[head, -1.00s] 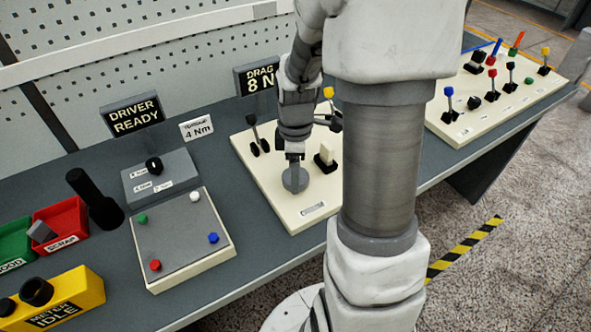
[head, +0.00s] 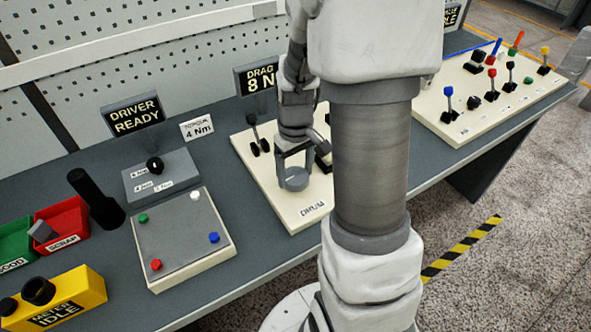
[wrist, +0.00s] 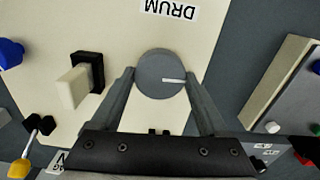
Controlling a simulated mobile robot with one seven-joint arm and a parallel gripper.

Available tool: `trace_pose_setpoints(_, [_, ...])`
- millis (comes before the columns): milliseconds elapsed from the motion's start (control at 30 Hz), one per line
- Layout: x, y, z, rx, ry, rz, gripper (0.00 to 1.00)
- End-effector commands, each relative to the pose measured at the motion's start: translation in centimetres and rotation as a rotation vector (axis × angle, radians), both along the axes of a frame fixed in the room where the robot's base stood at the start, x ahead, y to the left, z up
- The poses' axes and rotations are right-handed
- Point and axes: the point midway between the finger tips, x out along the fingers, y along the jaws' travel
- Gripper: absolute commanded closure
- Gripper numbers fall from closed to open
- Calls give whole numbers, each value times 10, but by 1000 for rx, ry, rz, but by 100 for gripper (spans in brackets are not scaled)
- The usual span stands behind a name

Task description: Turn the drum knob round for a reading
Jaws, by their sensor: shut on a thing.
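The drum knob (head: 293,179) is a grey round knob with a white pointer line, standing on the cream panel (head: 310,217) beside its "DRUM" label. In the wrist view the knob (wrist: 158,74) sits between the two fingers, its white line pointing right. My gripper (head: 291,172) is shut on the knob from above. In the wrist view my gripper (wrist: 160,88) has one finger against each side of it. The "DRAG 8 N" display (head: 258,77) stands behind the panel, partly hidden by my arm.
A white switch on a black base (wrist: 84,82) stands close to the knob. The grey plate with coloured knobs (head: 182,237) lies left. A lever board (head: 490,95) stands right.

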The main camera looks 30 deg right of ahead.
Motion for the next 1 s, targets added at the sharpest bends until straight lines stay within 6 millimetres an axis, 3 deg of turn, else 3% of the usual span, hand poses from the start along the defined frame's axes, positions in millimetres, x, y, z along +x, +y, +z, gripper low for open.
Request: trace_pose_setpoints(1000, [0,0,3,-1,0,-967,78])
